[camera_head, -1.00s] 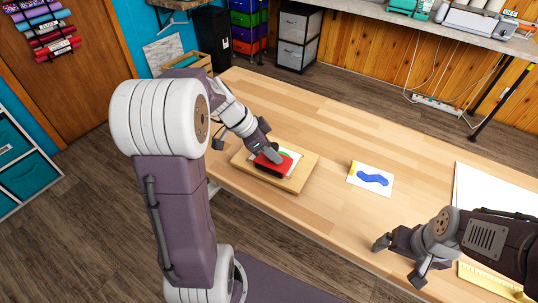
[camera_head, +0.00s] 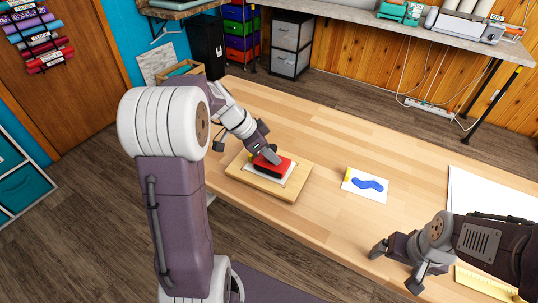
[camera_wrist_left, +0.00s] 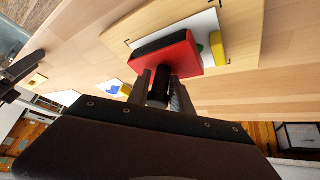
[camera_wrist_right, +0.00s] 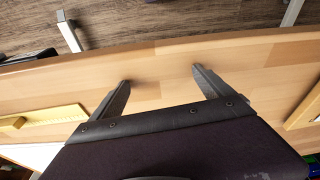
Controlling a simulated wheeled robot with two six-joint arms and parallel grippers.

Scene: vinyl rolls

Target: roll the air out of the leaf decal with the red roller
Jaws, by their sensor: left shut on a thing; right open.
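My left gripper (camera_head: 270,155) is shut on the red roller (camera_head: 279,164), a broad red head with a dark side, over the white decal sheet (camera_head: 289,179). In the left wrist view, the gripper (camera_wrist_left: 161,82) grips the dark handle below the red head (camera_wrist_left: 170,52). A small green piece of the leaf decal (camera_wrist_left: 202,48) shows beside the roller, near a yellow tab (camera_wrist_left: 217,49); most of the leaf is hidden. I cannot tell how firmly the roller touches the sheet. My right gripper (camera_head: 397,264) is open and empty near the table's front edge; it also shows in the right wrist view (camera_wrist_right: 160,75).
The sheet lies on a wooden board (camera_head: 245,178) on the wooden table (camera_head: 330,140). A card with a blue wavy decal (camera_head: 365,188) lies to the right. A white sheet (camera_head: 480,190) and a yellow ruler (camera_head: 480,283) are near my right arm. The table between board and card is clear.

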